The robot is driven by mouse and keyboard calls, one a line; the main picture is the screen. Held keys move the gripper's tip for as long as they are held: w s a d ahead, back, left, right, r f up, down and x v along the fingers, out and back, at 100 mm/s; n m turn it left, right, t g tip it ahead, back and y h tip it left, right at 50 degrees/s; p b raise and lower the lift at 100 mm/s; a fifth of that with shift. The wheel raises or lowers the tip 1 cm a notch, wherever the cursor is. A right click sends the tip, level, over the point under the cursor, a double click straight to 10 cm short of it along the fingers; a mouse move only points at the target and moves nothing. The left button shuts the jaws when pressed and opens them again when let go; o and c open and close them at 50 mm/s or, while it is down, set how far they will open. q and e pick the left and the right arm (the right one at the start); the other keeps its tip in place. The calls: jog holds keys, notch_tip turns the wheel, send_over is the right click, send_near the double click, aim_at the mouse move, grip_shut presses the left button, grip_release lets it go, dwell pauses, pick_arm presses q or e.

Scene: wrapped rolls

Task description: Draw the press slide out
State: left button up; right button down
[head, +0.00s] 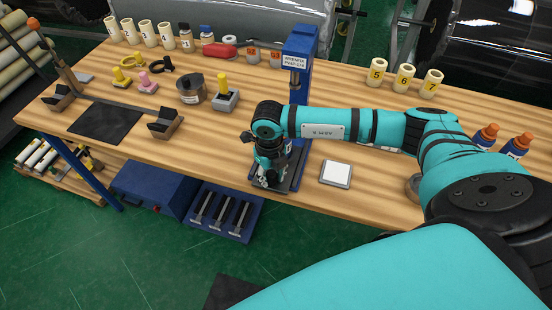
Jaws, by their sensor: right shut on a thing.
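The blue press (299,48) stands at the middle of the bench, with a white label on its head. My right arm comes in from the right and bends down in front of the press column. My right gripper (268,182) points down at the front of the base and is shut on the press slide there. The gripper and wrist hide most of the slide, so how far out it sits cannot be told. My left gripper is not in view.
A white square plate (336,174) lies right of the press base. A grey block with a yellow knob (225,95) and a dark round tin (191,88) stand to the left. Numbered rolls (404,77) stand at the back right. A blue rack (224,213) sits below the front edge.

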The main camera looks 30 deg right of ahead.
jog(key=shift+s+a, duration=0.25)
jog(key=shift+a, duration=0.05)
jog(key=c, duration=1)
grip_release()
jog(key=shift+r, duration=0.1)
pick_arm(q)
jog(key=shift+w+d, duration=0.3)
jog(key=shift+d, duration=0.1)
pick_arm(e)
notch_tip(320, 180, up, 12)
jog(key=shift+a+f, duration=0.1)
